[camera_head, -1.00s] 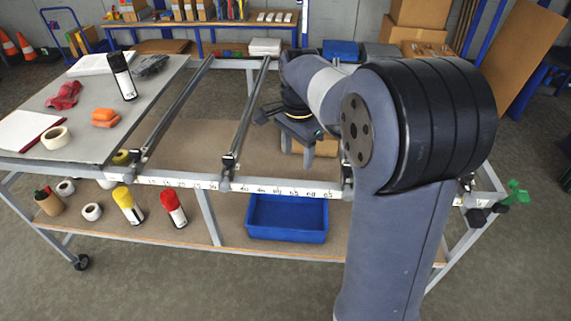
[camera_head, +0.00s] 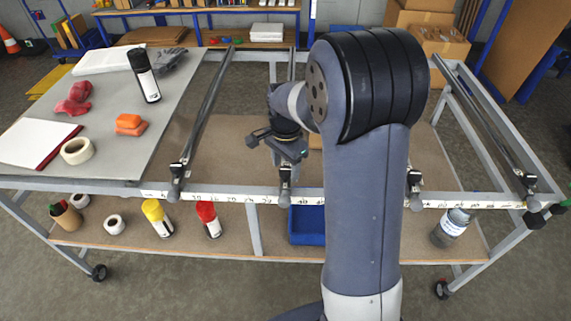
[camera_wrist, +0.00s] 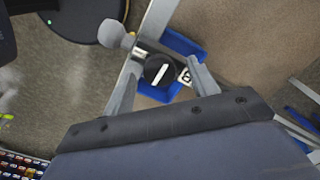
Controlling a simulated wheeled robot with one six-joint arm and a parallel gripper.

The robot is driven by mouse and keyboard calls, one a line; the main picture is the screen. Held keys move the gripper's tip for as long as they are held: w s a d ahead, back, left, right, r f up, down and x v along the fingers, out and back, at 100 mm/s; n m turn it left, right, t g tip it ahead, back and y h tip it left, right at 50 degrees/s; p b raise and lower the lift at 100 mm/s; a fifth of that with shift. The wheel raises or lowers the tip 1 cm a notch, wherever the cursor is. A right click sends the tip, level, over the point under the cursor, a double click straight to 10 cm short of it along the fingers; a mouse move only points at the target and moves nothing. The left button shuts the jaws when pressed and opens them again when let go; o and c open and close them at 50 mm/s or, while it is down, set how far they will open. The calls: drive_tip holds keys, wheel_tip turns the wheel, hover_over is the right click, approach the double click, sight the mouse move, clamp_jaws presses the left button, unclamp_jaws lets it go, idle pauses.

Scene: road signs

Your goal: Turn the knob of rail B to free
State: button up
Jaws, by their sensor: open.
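In the wrist view, a black round knob (camera_wrist: 158,71) with a white pointer line lies between the two fingers of my gripper (camera_wrist: 160,78). The pointer is slanted, and I cannot read any position marks around it. Whether the fingers touch the knob cannot be told.
Other rails end in front clamps at the left (camera_head: 177,178), right of my arm (camera_head: 414,182) and far right (camera_head: 528,183). A grey ball handle (camera_wrist: 113,33) is beside the left finger. A blue bin (camera_head: 304,226) stands on the lower shelf. The grey tabletop (camera_head: 105,160) holds several items.

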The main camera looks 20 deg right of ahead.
drive_tip(key=shift+f, duration=0.2)
drive_tip(key=shift+c, duration=0.2)
drive_tip(key=c, duration=1)
drive_tip(key=shift+o, duration=0.2)
